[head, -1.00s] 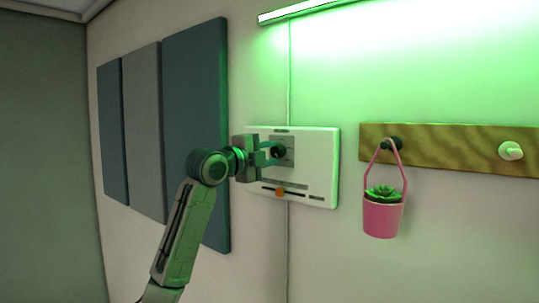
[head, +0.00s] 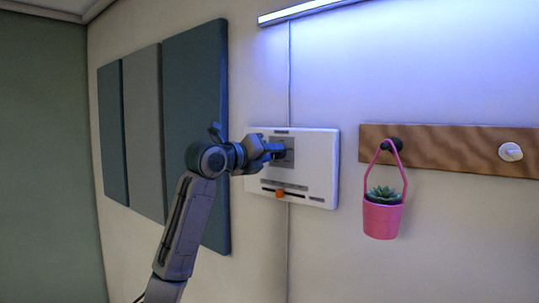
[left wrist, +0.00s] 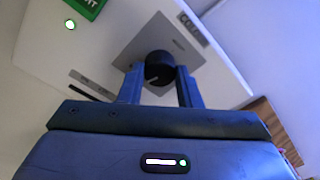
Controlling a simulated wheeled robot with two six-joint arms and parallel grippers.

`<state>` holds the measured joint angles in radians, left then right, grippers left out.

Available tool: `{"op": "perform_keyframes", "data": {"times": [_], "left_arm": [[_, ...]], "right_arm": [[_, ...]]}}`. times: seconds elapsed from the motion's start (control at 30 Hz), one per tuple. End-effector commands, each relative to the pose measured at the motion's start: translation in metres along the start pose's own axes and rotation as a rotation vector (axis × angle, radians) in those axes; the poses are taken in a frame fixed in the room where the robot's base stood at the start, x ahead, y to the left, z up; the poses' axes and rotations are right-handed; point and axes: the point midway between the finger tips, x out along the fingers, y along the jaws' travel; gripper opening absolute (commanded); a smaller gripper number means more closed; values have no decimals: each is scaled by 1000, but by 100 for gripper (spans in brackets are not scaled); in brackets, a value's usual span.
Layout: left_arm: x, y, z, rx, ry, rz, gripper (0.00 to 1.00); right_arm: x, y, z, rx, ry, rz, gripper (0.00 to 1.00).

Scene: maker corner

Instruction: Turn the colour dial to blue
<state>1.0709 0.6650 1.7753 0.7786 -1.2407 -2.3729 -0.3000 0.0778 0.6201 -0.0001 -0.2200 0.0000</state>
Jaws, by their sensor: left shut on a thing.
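The colour dial (left wrist: 159,68) is a dark round knob with a pale pointer mark, on a grey square plate of the white wall panel (head: 318,165). My left gripper (left wrist: 159,84) is shut on the dial, one finger on each side of it. In the head view my left gripper (head: 276,150) covers the dial. The light bar (head: 318,10) above the panel glows blue-violet, and the wall under it is tinted blue. My right gripper is in neither view.
An orange slider knob (head: 280,193) sits low on the panel. To the right, a wooden peg rail (head: 450,150) carries a hanging pink pot (head: 382,219) with a succulent. Dark wall boards (head: 195,120) are at the left, close to my arm.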

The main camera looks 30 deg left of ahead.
Motion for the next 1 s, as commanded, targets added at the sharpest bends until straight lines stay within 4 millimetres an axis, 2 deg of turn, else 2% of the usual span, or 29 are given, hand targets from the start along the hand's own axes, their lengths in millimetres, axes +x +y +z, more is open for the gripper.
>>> {"op": "perform_keyframes", "data": {"times": [0.4,1.0], "left_arm": [[1,1,-2,212,16,16,8],[1,1,-3,249,19,20,8]], "right_arm": [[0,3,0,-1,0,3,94],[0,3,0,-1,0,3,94]]}}
